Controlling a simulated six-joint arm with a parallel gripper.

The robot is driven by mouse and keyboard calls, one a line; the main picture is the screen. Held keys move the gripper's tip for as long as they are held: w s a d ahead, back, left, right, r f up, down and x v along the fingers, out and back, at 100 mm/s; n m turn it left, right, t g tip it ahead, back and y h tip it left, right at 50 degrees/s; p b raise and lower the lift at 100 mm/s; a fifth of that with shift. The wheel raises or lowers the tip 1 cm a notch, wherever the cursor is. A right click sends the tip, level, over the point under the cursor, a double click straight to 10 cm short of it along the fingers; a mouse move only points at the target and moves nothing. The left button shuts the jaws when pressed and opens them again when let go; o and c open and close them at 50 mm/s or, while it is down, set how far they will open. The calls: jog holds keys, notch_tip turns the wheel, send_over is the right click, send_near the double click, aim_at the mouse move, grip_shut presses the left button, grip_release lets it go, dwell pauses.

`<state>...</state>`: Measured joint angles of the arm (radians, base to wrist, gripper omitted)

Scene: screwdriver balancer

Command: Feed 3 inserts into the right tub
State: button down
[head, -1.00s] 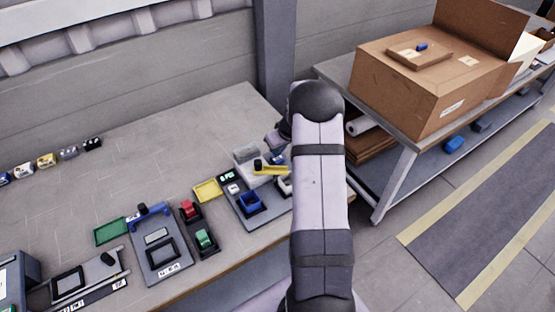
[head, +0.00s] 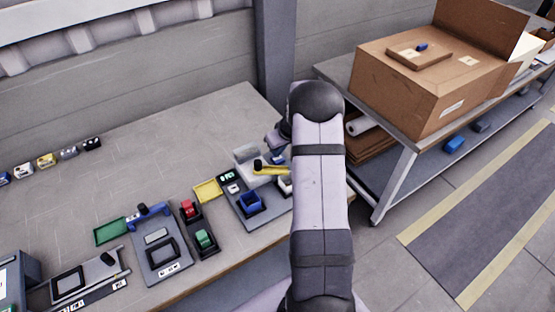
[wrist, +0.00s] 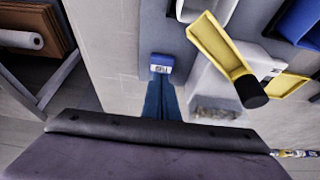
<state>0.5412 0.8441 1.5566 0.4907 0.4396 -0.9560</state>
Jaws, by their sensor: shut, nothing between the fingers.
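The feeder's yellow lever (head: 271,170) with its black knob (head: 258,165) lies across the station; it also shows in the wrist view (wrist: 222,48). A blue tub (head: 251,203) is at the station's front left; a white tub (head: 285,187) to its right is partly hidden by my arm. In the wrist view the white tub (wrist: 190,8) and blue tub (wrist: 303,22) are cut off by the top edge. A clear hopper (wrist: 215,110) holds small grainy pieces, too small to tell apart. My gripper (wrist: 161,82) is shut and empty, beside the lever, apart from it.
A small display (head: 227,176) shows a green count I cannot read surely. A yellow tray (head: 207,190) lies left of the station. Red and green buttons (head: 198,225) and other fixtures stand further left. A shelf with a cardboard box (head: 430,80) is at right.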

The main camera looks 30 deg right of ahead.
jog(key=shift+f+b, duration=0.65)
jog(key=shift+b, duration=0.05)
dwell(0.4)
jog(key=shift+r, duration=0.15)
notch_tip(320, 180, up, 7)
jog(key=p, duration=0.4)
dwell(0.7)
notch_tip(320, 180, up, 6)
jog(key=p, duration=0.4)
send_over(278, 159)
dwell(0.9)
